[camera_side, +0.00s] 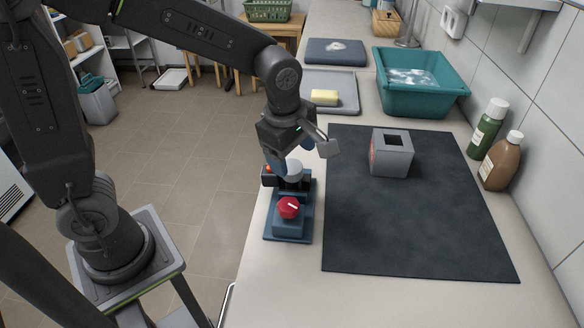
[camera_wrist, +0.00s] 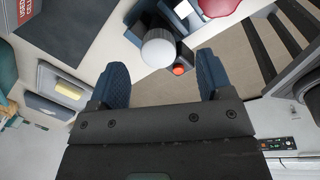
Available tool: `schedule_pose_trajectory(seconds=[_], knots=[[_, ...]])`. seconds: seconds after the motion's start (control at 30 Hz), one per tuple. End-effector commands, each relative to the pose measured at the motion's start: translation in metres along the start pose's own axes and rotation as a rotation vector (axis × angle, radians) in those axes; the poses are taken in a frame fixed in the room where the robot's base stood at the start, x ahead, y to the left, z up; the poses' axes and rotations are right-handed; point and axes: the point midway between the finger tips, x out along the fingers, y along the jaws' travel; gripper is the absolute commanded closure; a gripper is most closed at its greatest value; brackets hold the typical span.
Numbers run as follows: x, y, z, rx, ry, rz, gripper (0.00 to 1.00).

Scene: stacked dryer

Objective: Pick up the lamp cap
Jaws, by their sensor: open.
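The lamp cap (camera_side: 293,170) is a pale, rounded dome on a dark holder on the blue stand (camera_side: 274,239), at the counter's left edge. In the wrist view the cap (camera_wrist: 158,46) lies ahead of and between the two blue fingers. My gripper (camera_side: 282,158) is at the cap in the side view, with one blue finger close to the cap's left. In the wrist view my gripper (camera_wrist: 161,62) is open and empty, with a gap on both sides of the cap. Whether a finger touches the cap cannot be told.
A red knob (camera_side: 289,207) and a small orange-red button (camera_wrist: 179,70) sit close to the cap. A grey box (camera_side: 392,155) with a square hole stands on the dark mat (camera_side: 420,225). A teal basin (camera_side: 420,100), a sponge (camera_side: 324,97) and bottles (camera_side: 488,128) stand farther off.

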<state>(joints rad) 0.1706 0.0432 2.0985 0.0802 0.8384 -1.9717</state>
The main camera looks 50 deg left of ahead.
Motion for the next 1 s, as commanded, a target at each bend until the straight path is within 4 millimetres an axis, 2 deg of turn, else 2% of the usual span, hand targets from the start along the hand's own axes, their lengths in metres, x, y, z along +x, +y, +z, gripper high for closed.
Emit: schedule_pose_trajectory(seconds=[0.4,0.7,1.0], knots=[[0.048,0.004,-0.007,0.000,0.000,-0.002,0.27],[0.053,0.004,-0.007,0.000,-0.001,0.001,0.27],[0.053,0.004,-0.007,0.000,-0.001,0.001,0.55]])
